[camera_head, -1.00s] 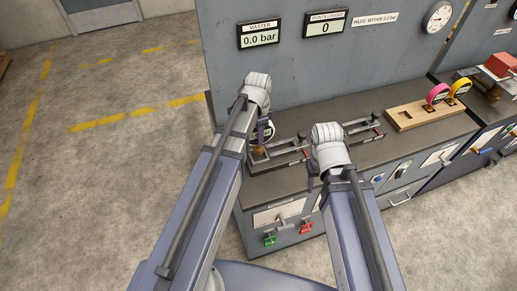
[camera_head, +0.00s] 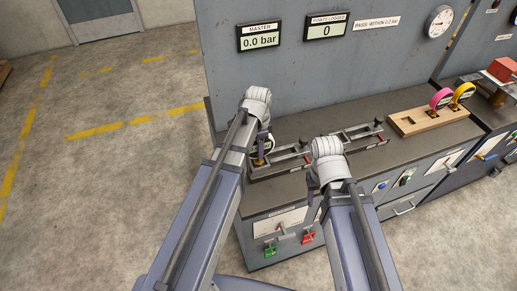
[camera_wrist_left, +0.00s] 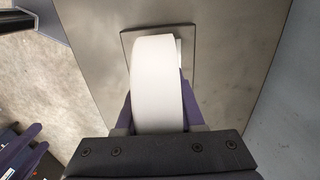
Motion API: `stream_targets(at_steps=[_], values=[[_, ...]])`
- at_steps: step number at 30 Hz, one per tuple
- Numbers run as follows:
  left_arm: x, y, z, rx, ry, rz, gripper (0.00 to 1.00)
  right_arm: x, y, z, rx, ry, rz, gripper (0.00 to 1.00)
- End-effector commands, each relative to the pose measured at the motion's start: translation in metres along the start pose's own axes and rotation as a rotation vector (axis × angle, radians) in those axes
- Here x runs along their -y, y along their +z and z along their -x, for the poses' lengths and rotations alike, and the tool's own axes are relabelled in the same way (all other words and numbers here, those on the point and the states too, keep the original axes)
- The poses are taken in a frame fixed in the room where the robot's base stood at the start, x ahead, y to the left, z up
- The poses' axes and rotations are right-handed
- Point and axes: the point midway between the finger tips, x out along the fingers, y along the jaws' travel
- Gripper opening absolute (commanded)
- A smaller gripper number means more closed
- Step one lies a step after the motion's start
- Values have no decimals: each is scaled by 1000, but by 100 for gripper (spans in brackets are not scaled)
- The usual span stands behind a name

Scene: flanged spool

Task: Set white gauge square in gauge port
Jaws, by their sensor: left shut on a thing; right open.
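My left gripper (camera_head: 262,150) is shut on the white gauge (camera_head: 268,143), over the left end of the bench. In the left wrist view the white gauge (camera_wrist_left: 157,85) stands edge-on between the purple fingers, above a grey square plate (camera_wrist_left: 128,38). I cannot tell whether the gauge touches this plate, and the arm hides much of that spot in the head view. A metal fixture with rails (camera_head: 290,158) lies beside the gauge; I cannot make out the gauge port for certain. My right gripper (camera_head: 312,187) is open and empty near the bench's front edge.
A second railed fixture (camera_head: 362,134) lies behind my right gripper. A wooden rack (camera_head: 412,124) with pink (camera_head: 441,98) and yellow (camera_head: 462,93) gauges stands at the right. The master display (camera_head: 259,38) reads 0.0 bar. Drawers and red and green handles line the bench front.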

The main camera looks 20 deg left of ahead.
Motion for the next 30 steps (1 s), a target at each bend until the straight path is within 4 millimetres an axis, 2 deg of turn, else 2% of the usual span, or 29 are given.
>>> stream_targets(at_steps=[1,9,20,26,30], values=[[0,0,-1,0,0,0,40,0,0,-1,0,0,0,50],[0,0,-1,0,0,0,67,0,0,-1,0,0,0,50],[0,0,3,0,0,0,67,0,0,3,0,0,0,50],[0,0,18,0,0,0,67,-2,1,18,0,0,0,50],[0,0,36,0,0,0,67,-3,2,36,0,0,1,50]])
